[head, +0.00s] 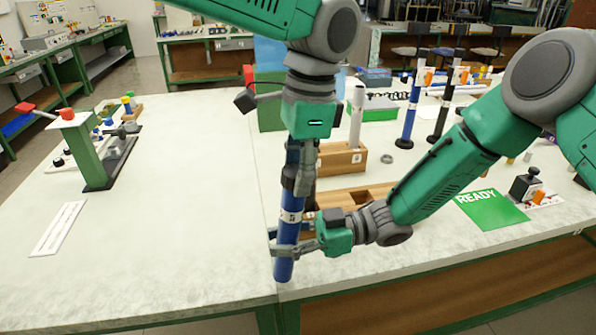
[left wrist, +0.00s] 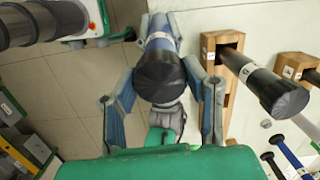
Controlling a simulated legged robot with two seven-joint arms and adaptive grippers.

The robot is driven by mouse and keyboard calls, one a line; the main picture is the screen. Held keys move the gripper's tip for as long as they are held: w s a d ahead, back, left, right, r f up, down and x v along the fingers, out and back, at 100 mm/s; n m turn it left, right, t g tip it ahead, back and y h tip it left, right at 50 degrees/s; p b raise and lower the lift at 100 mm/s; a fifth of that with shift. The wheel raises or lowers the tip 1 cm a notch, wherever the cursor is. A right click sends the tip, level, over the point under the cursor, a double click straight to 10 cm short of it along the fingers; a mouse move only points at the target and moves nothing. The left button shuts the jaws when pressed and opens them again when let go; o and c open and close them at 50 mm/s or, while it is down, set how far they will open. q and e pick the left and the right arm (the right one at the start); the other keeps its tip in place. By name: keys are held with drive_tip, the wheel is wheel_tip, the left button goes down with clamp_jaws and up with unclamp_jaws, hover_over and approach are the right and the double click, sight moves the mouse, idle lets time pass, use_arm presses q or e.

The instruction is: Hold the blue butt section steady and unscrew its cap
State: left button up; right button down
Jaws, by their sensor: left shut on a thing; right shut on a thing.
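The blue butt section (head: 290,204) stands nearly upright, slightly tilted, by the table's front edge. My left gripper (head: 297,180) points down from above and is shut on its upper part. In the left wrist view the black cap (left wrist: 162,78) faces the camera between the left fingers (left wrist: 168,72), with the blue body beyond it.
Wooden blocks (head: 342,158) stand close behind, one holding a white rod (head: 356,118). Further right are capped rods (head: 410,112), a grey ring (head: 386,158) and a green READY card (head: 490,209). A green stand (head: 84,150) is at left. The left tabletop is mostly clear.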

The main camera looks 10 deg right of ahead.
use_arm(q)
drive_tip(key=o, duration=1.3)
